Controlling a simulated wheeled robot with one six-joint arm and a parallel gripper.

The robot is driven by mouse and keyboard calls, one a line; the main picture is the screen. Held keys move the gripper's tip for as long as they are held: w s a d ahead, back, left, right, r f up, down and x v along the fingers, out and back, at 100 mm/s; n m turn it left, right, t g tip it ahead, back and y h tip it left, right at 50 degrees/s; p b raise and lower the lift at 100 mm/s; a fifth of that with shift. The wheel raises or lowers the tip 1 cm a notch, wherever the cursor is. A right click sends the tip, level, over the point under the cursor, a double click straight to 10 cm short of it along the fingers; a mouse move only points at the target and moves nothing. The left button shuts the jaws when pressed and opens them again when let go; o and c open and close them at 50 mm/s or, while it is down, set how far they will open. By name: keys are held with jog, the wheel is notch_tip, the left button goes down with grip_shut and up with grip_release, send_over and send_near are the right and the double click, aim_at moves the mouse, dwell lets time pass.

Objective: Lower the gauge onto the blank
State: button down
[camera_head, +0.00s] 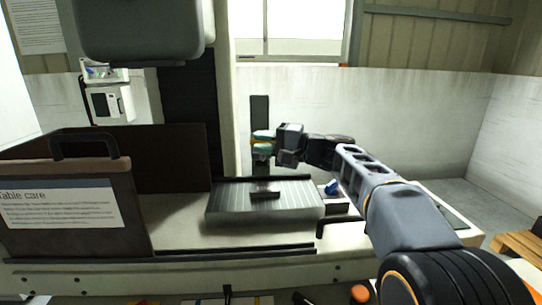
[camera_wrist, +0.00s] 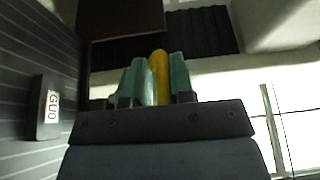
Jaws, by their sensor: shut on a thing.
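My gripper (camera_head: 262,142) is at the end of my arm, above and behind the ribbed grey table in the head view. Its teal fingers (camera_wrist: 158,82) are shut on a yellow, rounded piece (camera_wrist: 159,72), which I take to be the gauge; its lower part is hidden. The blank appears to be the small dark block (camera_head: 265,190) lying on the ribbed table (camera_head: 228,206). In the wrist view a dark block (camera_wrist: 49,108) with a white label reading roughly "GUO" lies left of the fingers. The gauge is apart from this block.
A dark upright (camera_head: 259,105) stands at the gripper, its depth unclear. A brown panel with a "Table care" sign (camera_head: 60,206) is at left. A grey machine head (camera_head: 140,30) hangs upper left. A small blue thing (camera_head: 332,187) lies right of the ribbed table.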

jog(key=s+f+n+b, duration=0.1)
jog(key=f+b, duration=0.1)
jog(key=b, duration=0.2)
jog(key=s+f+n+b, duration=0.1)
jog(key=f+b, duration=0.2)
jog(key=b, duration=0.1)
jog(key=s+f+y+b, duration=0.1)
jog(key=f+b, duration=0.2)
jog(key=b, duration=0.1)
jog(key=shift+f+n, duration=0.25)
jog(key=shift+n, duration=0.15)
jog(key=shift+d, duration=0.1)
jog(key=c, duration=1.1)
grip_release()
jog(key=shift+f, duration=0.1)
jog(key=p+v, duration=0.1)
jog(key=v, duration=1.2)
jog(key=shift+s+d+f, duration=0.1)
jog(key=shift+d+f, duration=0.05)
jog(key=shift+d, duration=0.2)
